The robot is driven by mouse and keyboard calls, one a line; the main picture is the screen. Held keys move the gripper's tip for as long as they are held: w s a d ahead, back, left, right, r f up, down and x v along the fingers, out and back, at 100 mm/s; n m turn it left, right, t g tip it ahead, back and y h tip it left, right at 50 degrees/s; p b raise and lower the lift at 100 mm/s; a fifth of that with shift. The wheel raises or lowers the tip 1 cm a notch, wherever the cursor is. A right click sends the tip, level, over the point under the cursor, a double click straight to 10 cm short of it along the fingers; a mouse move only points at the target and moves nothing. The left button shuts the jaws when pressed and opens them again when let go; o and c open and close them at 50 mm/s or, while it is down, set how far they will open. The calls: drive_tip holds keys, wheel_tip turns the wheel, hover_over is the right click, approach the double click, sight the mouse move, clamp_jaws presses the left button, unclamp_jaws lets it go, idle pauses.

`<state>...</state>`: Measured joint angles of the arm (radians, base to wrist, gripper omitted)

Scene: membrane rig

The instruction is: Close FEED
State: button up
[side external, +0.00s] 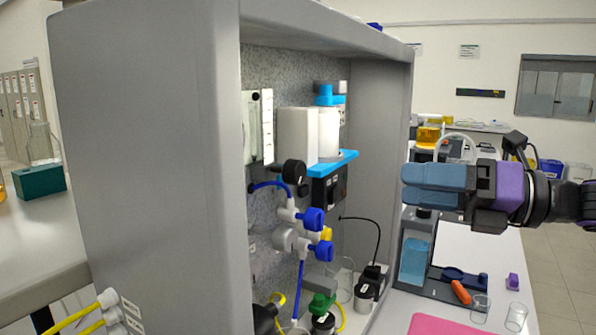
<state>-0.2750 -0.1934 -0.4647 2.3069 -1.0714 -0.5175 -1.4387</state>
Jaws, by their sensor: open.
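My gripper (408,185), with blue fingers on a purple and black wrist, is at the right, pointing left toward the open grey cabinet. It is open, and no object shows between its fingers. It appears apart from the valves. Inside the cabinet, blue tubing joins several valves: an upper blue knob (312,219), a lower blue knob (323,251) and a yellow knob (326,234) partly hidden behind them. A green valve or cap (319,304) sits near the cabinet floor. No FEED label is readable, so I cannot tell which valve is FEED or its state.
The cabinet's left wall (150,160) stands in front of part of the rig. A round black gauge (294,172) and a white cylinder (328,132) on a blue shelf are above the valves. Bench glassware (516,316) stands below my arm.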

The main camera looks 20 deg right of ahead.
sight(303, 172)
drive_tip(key=x, duration=1.7)
drive_tip(key=shift+w+a, duration=0.15)
drive_tip(key=c, duration=1)
